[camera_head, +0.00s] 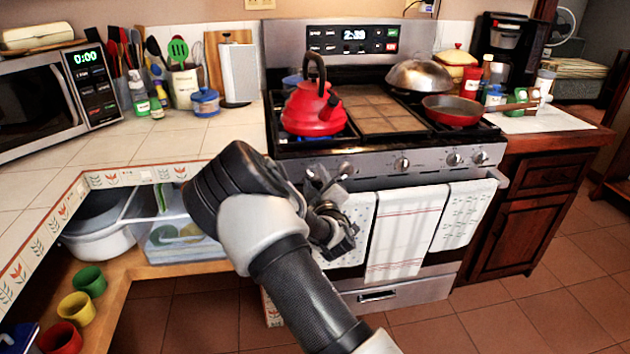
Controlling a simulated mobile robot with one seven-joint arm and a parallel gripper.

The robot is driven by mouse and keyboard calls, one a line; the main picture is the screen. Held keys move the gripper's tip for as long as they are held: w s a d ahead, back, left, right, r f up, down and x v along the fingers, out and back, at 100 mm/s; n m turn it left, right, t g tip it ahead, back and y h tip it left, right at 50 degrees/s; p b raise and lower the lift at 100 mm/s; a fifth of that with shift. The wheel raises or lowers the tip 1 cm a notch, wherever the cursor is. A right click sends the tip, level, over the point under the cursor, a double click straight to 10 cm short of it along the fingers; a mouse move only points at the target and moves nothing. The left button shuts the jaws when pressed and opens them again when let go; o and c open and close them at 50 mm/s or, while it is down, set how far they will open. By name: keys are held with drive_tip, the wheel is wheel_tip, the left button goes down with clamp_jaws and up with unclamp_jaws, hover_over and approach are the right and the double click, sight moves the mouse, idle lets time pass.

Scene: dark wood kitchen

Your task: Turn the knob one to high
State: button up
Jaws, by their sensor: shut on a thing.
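The stove's front panel carries a row of silver knobs. Clear ones are a middle knob (401,163) and two right knobs, one (454,159) and another (480,157). At the left end of the panel my gripper (326,180) reaches up to the knobs, its fingers shut on a knob there. The fingers largely cover that knob, so its pointer and setting cannot be read. My wrist and forearm come up from the bottom of the view and hide part of the oven front.
A red kettle (313,108) stands on the left burner, above my gripper. A red pan (452,111) and a domed lid (419,76) are on the right. Towels (407,235) hang on the oven handle. A counter (140,160) with open shelves lies left.

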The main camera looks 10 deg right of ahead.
idle(0.3)
drive_tip(key=o, duration=1)
drive_tip(key=shift+o, duration=0.2)
drive_tip(key=shift+s, duration=0.1)
drive_tip(key=s+p, duration=0.2)
drive_tip(key=s, duration=1.5)
drive_tip(key=shift+d, duration=0.1)
